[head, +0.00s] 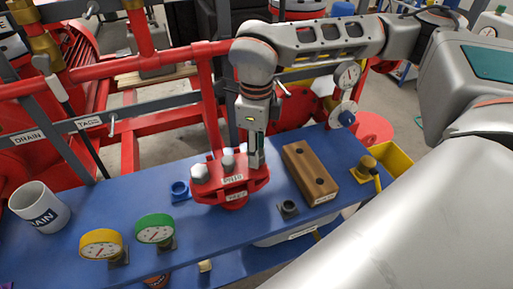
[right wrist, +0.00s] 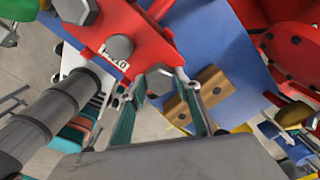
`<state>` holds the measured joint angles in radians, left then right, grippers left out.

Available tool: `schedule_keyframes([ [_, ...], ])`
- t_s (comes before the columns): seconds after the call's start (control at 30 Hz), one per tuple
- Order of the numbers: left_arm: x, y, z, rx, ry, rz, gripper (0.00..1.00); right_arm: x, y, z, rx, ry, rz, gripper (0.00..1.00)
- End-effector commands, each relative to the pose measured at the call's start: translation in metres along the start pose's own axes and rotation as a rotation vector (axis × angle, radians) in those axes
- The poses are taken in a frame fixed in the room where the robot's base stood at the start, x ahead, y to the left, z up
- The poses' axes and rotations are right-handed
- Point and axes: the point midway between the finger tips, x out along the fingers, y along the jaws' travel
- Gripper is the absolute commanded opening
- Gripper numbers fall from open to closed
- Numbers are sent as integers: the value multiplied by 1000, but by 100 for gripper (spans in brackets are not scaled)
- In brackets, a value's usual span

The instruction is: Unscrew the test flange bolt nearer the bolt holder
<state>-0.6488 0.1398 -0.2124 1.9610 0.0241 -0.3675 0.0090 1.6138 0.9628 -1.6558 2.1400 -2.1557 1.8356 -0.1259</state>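The red test flange (head: 232,192) stands on the blue bench with silver hex bolts on top. One bolt (head: 199,173) is at its left and another (head: 228,159) in the middle. The bolt nearest the wooden bolt holder (head: 303,166) is mostly hidden by my right gripper (head: 256,162) in the head view. In the right wrist view this bolt's hex head (right wrist: 160,80) shows between the two fingertips of my right gripper (right wrist: 160,77), with slight gaps either side. The gripper looks open and points down. My left gripper is not in view.
A small dark socket (head: 288,208) and a blue fitting (head: 180,189) stand near the flange. Yellow (head: 101,244) and green (head: 155,230) gauges and a white mug (head: 40,206) are at the left. A yellow bin (head: 396,160) is at the right.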

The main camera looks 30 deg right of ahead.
Motion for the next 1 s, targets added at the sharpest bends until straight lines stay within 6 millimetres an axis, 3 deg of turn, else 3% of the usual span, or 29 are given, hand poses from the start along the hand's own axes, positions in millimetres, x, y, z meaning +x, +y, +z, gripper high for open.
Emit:
schedule_keyframes([
  [0.47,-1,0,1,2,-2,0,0,-5,0,0,2,-2,-1,50],
  [0.57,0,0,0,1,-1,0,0,-16,-1,1,2,-4,-3,50],
  [1.0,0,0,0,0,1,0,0,-100,0,1,2,-3,-2,50],
])
